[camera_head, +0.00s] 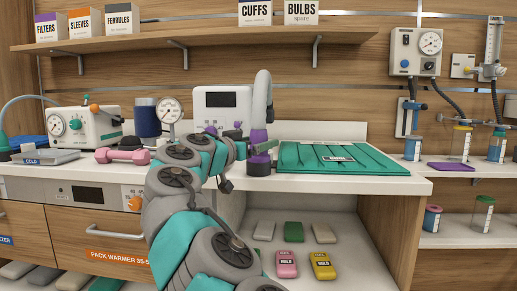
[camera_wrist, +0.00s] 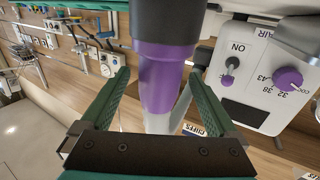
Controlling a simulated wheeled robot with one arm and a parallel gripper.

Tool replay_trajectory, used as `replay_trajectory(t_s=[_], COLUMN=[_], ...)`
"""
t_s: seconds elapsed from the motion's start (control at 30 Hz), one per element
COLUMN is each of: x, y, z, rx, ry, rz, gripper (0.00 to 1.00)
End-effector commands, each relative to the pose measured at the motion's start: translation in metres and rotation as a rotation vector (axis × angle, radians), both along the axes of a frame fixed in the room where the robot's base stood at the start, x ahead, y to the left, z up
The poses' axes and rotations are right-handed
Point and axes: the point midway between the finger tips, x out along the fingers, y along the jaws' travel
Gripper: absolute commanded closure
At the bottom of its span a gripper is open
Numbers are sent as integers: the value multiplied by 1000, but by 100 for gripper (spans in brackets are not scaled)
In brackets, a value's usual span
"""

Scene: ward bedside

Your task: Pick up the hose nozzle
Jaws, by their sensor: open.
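The hose nozzle (camera_head: 259,140) has a purple body with a dark collar at its base. It stands upright on the counter, left of the green mat, and a thick grey hose arches up from it. In the wrist view the nozzle (camera_wrist: 163,75) passes between the two green fingers of my gripper (camera_wrist: 160,78). The fingers are open, with a gap visible on each side of the purple body. In the head view my gripper (camera_head: 249,140) is at the nozzle, and the arm hides part of the counter in front.
A white console (camera_head: 222,100) stands close behind the nozzle; its purple knobs (camera_wrist: 289,79) are near in the wrist view. The green mat (camera_head: 350,158) lies to the right. A pink dumbbell (camera_head: 122,156) lies left of my arm. A shelf (camera_head: 200,40) hangs above.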

Motion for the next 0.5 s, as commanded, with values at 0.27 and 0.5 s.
replay_trajectory(t_s=[0.27,0.5], x=[10,10], y=[-6,-6], z=[0,0], rx=[0,0], ry=[1,1], rz=[0,-1], gripper=[5,26])
